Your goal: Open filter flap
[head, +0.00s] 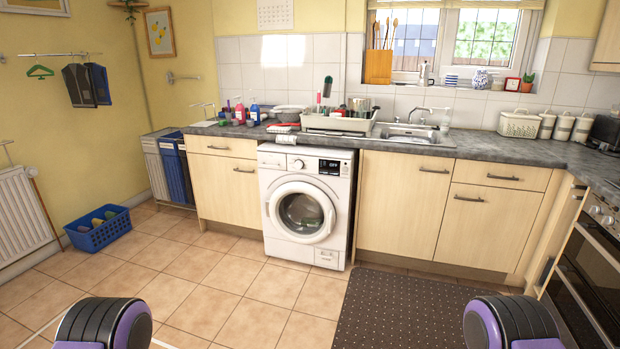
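The white washing machine (304,215) stands under the counter in the middle of the head view, several tiles away from me. A small filter flap (327,257) sits low on its front at the right; it looks closed, though it is small in the picture. The round door above it is shut. Neither of my grippers is in view. Only black and purple parts of my arms show at the bottom left and bottom right.
A dark dotted mat (405,310) lies right of the machine. A blue basket (98,228) is on the floor at left. An oven (590,270) stands at right. The tiled floor before the machine is clear.

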